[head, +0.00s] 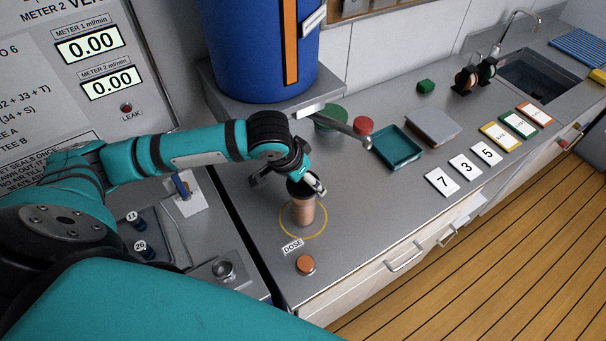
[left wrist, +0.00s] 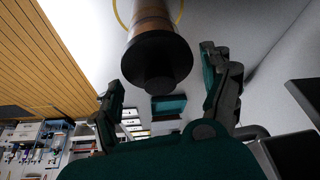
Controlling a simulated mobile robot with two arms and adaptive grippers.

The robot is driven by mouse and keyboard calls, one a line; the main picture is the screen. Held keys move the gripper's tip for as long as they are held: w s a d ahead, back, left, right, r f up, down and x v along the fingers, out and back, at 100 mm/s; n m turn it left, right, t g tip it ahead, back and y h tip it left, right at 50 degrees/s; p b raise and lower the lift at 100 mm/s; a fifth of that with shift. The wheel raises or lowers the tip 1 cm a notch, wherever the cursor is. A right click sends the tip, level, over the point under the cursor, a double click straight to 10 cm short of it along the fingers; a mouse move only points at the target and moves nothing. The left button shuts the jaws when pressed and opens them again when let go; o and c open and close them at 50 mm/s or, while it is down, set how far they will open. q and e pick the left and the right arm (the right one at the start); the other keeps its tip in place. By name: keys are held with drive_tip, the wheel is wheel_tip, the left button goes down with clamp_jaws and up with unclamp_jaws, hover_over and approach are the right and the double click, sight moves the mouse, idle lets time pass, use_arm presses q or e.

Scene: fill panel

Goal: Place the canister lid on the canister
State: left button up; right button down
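The copper-brown canister (head: 303,211) stands upright inside a yellow ring on the steel counter by the DOSE label. A black flared piece with a round knob-like end (left wrist: 160,62), which looks like the canister lid, is at its top, in line with the brown body (left wrist: 150,18). I cannot tell whether it is fully seated. My left gripper (head: 305,186) is at the canister's top; in the left wrist view its fingers (left wrist: 165,92) are spread apart, with a gap on both sides of the black piece. My right gripper is not in view.
An orange round disc (head: 305,264) is in front of the ring. A big blue drum (head: 255,45) stands behind on a raised shelf with a spout. A teal tray (head: 397,146), a red disc (head: 363,126) and numbered cards (head: 442,182) lie to the right.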

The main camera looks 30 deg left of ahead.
use_arm(q)
drive_tip(key=shift+o, duration=0.6)
drive_tip(key=shift+r, duration=0.3)
drive_tip(key=v, duration=1.2)
drive_tip(key=shift+r+b, duration=0.2)
drive_tip(key=shift+b, duration=0.25)
drive_tip(key=shift+s, duration=0.1)
